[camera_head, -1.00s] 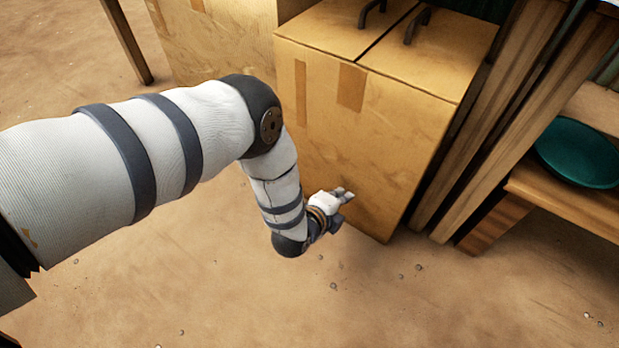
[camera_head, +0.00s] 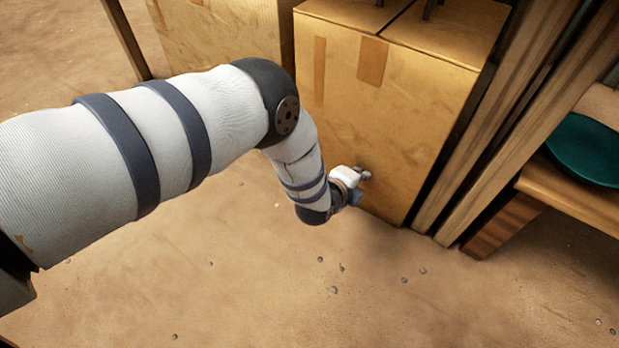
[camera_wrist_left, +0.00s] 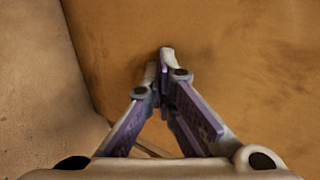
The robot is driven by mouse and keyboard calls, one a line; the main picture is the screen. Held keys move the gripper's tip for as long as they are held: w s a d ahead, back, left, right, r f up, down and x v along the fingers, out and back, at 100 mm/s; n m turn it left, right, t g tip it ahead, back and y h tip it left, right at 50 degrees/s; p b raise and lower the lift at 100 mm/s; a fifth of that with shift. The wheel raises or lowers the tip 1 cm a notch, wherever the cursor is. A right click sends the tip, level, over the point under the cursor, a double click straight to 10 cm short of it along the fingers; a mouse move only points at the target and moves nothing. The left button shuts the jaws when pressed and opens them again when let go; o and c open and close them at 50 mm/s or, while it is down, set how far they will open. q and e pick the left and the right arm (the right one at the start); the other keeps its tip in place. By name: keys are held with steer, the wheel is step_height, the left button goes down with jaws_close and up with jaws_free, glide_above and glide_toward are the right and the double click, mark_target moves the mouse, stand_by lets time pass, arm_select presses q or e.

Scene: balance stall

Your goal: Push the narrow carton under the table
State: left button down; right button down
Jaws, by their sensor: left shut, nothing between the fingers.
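A tan carton (camera_head: 390,110) with brown tape strips stands upright on the floor in the middle of the head view; its top runs out of the picture. A second carton (camera_head: 225,30) stands beside it at the left, partly behind my arm. I cannot tell for certain which is the narrow one. My left gripper (camera_head: 365,174) is shut and empty, low at the front face of the middle carton, its tips at or against the cardboard. In the left wrist view, the closed fingertips (camera_wrist_left: 166,60) point at the carton's face (camera_wrist_left: 240,60). My right gripper is out of view.
A wooden leg (camera_head: 125,40) stands at the upper left. Wooden planks (camera_head: 490,140) lean close along the carton's right side. A low wooden bench (camera_head: 575,200) with a teal bowl (camera_head: 590,150) is at the right. The sandy floor in front is clear except for pebbles.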

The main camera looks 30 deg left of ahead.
mark_target(365, 166)
arm_select(q)
steer(key=shift+w+d, duration=0.15)
steer(key=shift+w, duration=1.95)
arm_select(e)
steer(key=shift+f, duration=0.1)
